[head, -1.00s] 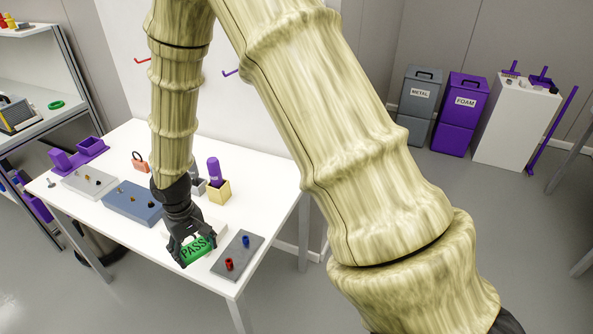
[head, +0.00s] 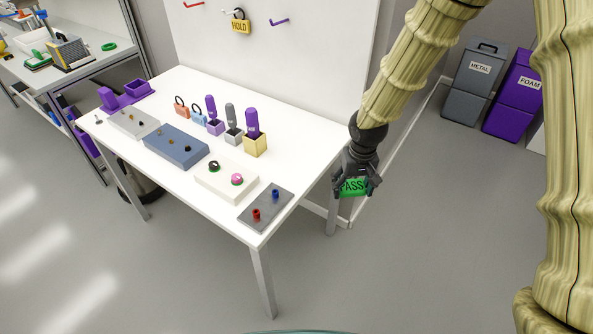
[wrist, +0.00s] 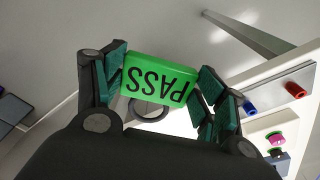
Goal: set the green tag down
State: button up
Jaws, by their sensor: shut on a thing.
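The green tag (head: 353,186) bears the word PASS. My gripper (head: 357,180) is shut on it and holds it in the air, just past the right edge of the white table (head: 321,145) in the head view. In the wrist view the green tag (wrist: 158,80) sits between the two fingers, with its lettering upside down and a dark ring beside it. The tag's back is hidden.
On the table are a grey plate (head: 266,206) with red and blue pegs, a cream block (head: 226,180), a blue block (head: 176,147) and several purple and grey-handled items in holders. A yellow HOLD tag (head: 240,27) hangs on the board. Bins (head: 475,82) stand behind right.

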jog(key=w+a+f+n+t+y+b, duration=0.25)
jog(key=w+f+t+b, duration=0.2)
jog(key=w+b, duration=0.4)
notch_tip(320, 180, up, 2)
jog(key=w+a+n+t+y+b, duration=0.3)
jog(key=n+t+y+b, duration=0.3)
jog(key=b, duration=0.4)
jog(key=n+g+y+b, duration=0.1)
jog(key=n+y+b, duration=0.1)
jog(key=y+b, duration=0.55)
send_over(289, 169)
jog(key=b+v, duration=0.1)
jog(key=v, duration=0.2)
jog(key=shift+a+f+m+h, duration=0.1)
jog(key=shift+f+m+h, duration=0.15)
jog(key=shift+f+h, duration=0.6)
jog(key=shift+w+a+f+b, duration=0.2)
jog(key=shift+w+a+f, duration=0.25)
jog(key=shift+a+f, duration=0.15)
jog(key=shift+w+a+f+b, duration=0.2)
jog(key=shift+w+a+f, duration=0.25)
jog(key=shift+a+f, duration=0.2)
jog(key=shift+d+r, duration=0.1)
jog(key=shift+s+f, duration=0.1)
jog(key=shift+f, duration=0.45)
